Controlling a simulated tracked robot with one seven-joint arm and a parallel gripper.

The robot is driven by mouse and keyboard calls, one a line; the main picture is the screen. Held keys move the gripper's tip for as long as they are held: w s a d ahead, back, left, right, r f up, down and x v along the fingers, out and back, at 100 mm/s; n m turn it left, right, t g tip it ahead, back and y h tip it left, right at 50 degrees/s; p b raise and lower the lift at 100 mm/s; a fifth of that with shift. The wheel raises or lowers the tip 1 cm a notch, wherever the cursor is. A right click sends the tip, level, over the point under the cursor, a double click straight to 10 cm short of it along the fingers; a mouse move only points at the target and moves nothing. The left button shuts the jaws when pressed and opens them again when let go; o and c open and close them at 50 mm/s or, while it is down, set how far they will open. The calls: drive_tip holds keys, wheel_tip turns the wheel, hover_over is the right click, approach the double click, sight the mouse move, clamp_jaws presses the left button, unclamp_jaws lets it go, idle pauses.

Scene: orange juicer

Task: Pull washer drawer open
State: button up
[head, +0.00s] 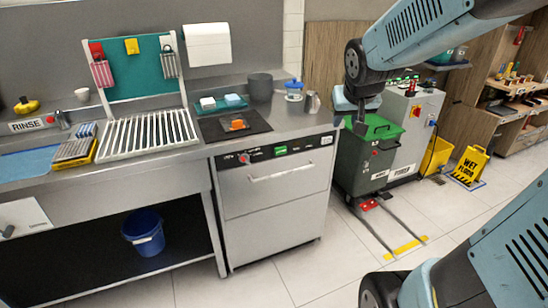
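The washer (275,212) is a steel under-counter unit in the middle of the head view. Its front looks closed and flush. A light bar handle (282,173) runs across the upper part of the front, below a control strip (255,154) with a red knob and a green label. My gripper (358,122) hangs at the end of the blue-grey arm, to the upper right of the washer in the picture and apart from the handle. It is small and seen against the green bin, so its fingers are not clear. No object shows in it.
A green bin (365,165) and a grey machine (410,130) stand right of the washer. A yellow wet-floor sign (469,163) is farther right. A blue bucket (144,232) sits under the counter at left. The tiled floor (310,265) before the washer is clear.

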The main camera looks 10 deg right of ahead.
drive_tip(key=w+a+f+m+t+y, duration=0.1)
drive_tip(key=w+a+f+t+y, duration=0.2)
drive_tip(key=w+f, duration=1.9)
drive_tip(key=m+t+y, duration=0.3)
drive_tip(key=m+y, duration=0.1)
drive_tip(key=y, duration=0.1)
approach(285, 174)
wheel_tip(285, 174, up, 3)
drive_tip(key=s+f+m+t+h, duration=0.1)
drive_tip(key=s+f+m+t, duration=0.4)
drive_tip(key=f+m, duration=0.4)
drive_tip(key=shift+t, duration=0.7)
drive_tip(key=x, duration=1.5)
drive_tip(key=shift+a+f, duration=0.1)
drive_tip(key=shift+c, duration=0.2)
clamp_jaws()
